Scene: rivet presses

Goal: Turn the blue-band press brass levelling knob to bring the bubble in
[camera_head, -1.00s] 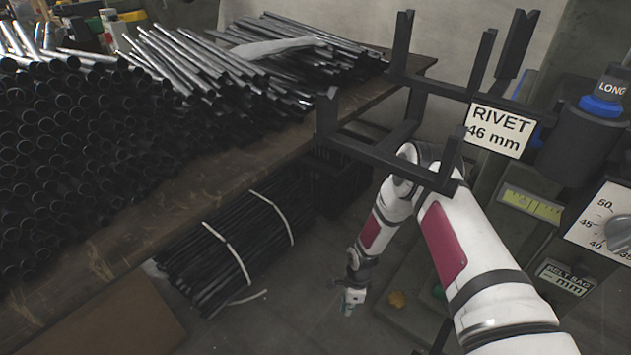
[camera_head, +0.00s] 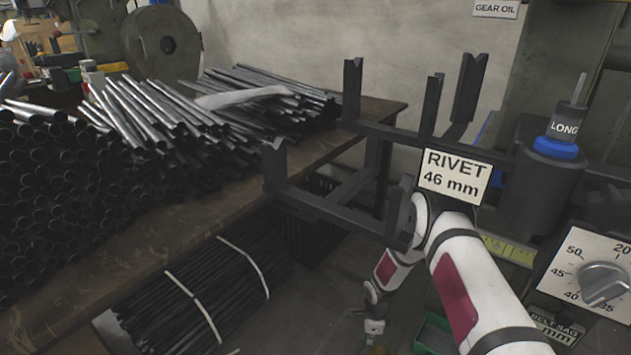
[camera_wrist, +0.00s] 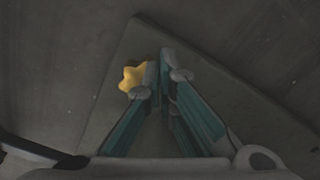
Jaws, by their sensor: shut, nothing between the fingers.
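The brass levelling knob (camera_wrist: 133,77) is a yellow lobed knob low on the press's grey base plate (camera_wrist: 205,85). My gripper (camera_wrist: 162,72) is shut and empty. Its fingertips appear just right of the knob in the wrist view, overlapping its right edge; I cannot tell whether they touch it. In the head view my gripper (camera_head: 374,328) points down near the bottom edge, where the knob is barely visible. The press carries a blue band (camera_head: 556,147) on a dark cylinder labelled LONG. I cannot make out a bubble in either view.
A black rack with upright prongs (camera_head: 350,215) and a RIVET 46 mm sign (camera_head: 454,177) stand close to my arm. A dial panel (camera_head: 590,270) is at the right. A table (camera_head: 190,225) with dark tubes fills the left, with bundled rods (camera_head: 200,300) below.

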